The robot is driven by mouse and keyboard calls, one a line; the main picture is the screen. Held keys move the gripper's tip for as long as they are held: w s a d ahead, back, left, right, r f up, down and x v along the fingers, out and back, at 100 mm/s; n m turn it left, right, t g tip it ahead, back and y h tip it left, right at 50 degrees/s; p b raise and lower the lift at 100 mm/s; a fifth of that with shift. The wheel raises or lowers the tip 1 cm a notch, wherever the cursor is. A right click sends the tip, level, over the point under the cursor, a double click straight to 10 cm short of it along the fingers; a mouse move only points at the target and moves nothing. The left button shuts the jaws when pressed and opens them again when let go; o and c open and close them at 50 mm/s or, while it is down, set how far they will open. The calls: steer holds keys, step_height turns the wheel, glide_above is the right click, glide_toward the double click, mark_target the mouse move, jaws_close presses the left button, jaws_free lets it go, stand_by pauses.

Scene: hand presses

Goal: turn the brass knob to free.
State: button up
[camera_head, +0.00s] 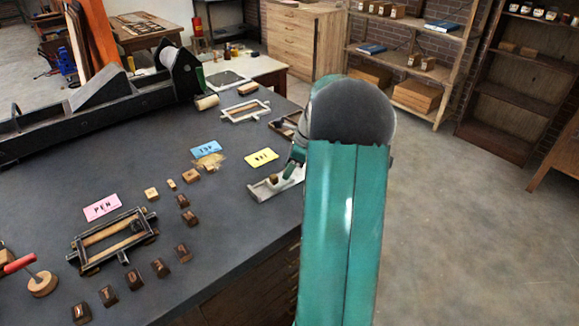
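A small brass-coloured piece (272,180), possibly the knob, sits on a pale grey metal fixture (262,192) near the right edge of the dark table. It is too small to tell how it is turned. My gripper (289,172) shows only in part beside the fixture, just right of the brass piece. My teal arm hides the rest of it and the right end of the fixture. I cannot tell whether the gripper touches the brass piece, or whether its fingers are open or shut.
Yellow (261,157), blue (206,149) and pink (102,207) cards lie on the table (215,235). Several type blocks and a metal frame (112,240) are at the front left. A long press (95,112) stands at the back left. Open floor lies right.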

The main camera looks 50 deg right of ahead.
jaws_close()
steer(key=shift+n, duration=0.3)
steer(key=n+g, duration=0.1)
steer(key=n, duration=0.2)
steer(key=shift+w+d+y, duration=0.15)
steer(key=shift+y, duration=0.25)
steer(key=n+g, duration=0.1)
steer(key=n, duration=0.3)
steer(key=shift+w+n+g+y, duration=0.15)
steer(key=shift+n+g+y, duration=0.25)
steer(key=n+g, duration=0.1)
steer(key=n, duration=0.3)
steer(key=shift+w+n+g, duration=0.2)
steer(key=shift+n+g, duration=0.1)
steer(key=shift+g, duration=0.1)
steer(key=n+g, duration=0.1)
steer(key=n, duration=0.3)
steer(key=shift+w+n+g+h, duration=0.15)
steer(key=shift+n+g+h, duration=0.25)
